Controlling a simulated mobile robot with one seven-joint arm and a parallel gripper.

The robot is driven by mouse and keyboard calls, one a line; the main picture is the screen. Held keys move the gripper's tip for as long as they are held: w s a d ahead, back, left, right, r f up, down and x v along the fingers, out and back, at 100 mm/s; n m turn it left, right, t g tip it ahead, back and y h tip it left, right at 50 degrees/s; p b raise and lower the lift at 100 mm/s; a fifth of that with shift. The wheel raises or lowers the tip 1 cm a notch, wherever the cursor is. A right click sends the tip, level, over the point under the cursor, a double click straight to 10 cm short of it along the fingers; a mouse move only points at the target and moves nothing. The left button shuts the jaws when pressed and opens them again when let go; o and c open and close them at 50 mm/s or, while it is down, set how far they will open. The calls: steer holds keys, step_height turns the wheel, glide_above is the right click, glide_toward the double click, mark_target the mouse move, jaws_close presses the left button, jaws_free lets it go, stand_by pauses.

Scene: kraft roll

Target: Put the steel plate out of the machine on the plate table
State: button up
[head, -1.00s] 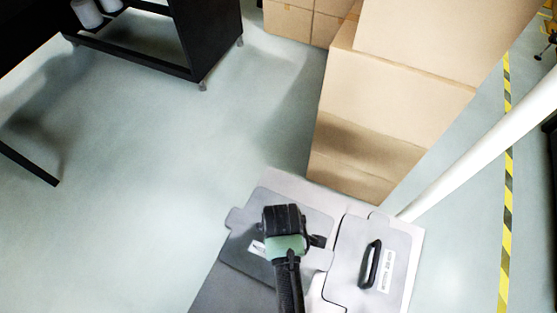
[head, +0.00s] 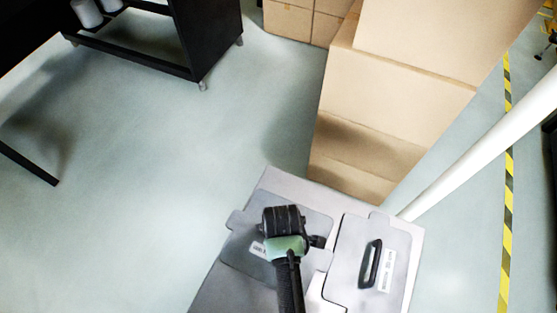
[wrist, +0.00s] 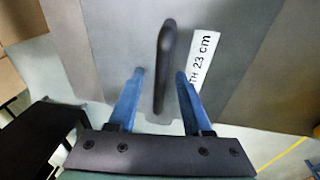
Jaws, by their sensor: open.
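The plate table (head: 222,288) stands at the bottom of the head view with two grey steel plates lying on it. The left plate (head: 240,222) lies under my gripper (head: 286,225), which hides its middle; its small white label shows to the left. The right plate (head: 345,275) has a black handle (head: 373,264) and a white label. In the wrist view my gripper (wrist: 160,74) is open, its blue fingers on either side of a black handle (wrist: 165,42). A label there reads 23 cm. Whether the fingers touch the handle, I cannot tell.
Tall cardboard boxes (head: 385,95) stand just behind the table. A black wheeled cart (head: 200,45) stands at the upper left. A white slanting pole (head: 480,150) passes on the right, near yellow-black floor tape (head: 507,210).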

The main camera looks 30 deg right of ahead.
steer(key=shift+r, duration=0.55)
step_height(320, 180, up, 12)
steer(key=s, duration=0.2)
steer(key=shift+a+p, duration=0.3)
steer(key=shift+p, duration=0.15)
steer(key=shift+w, duration=0.1)
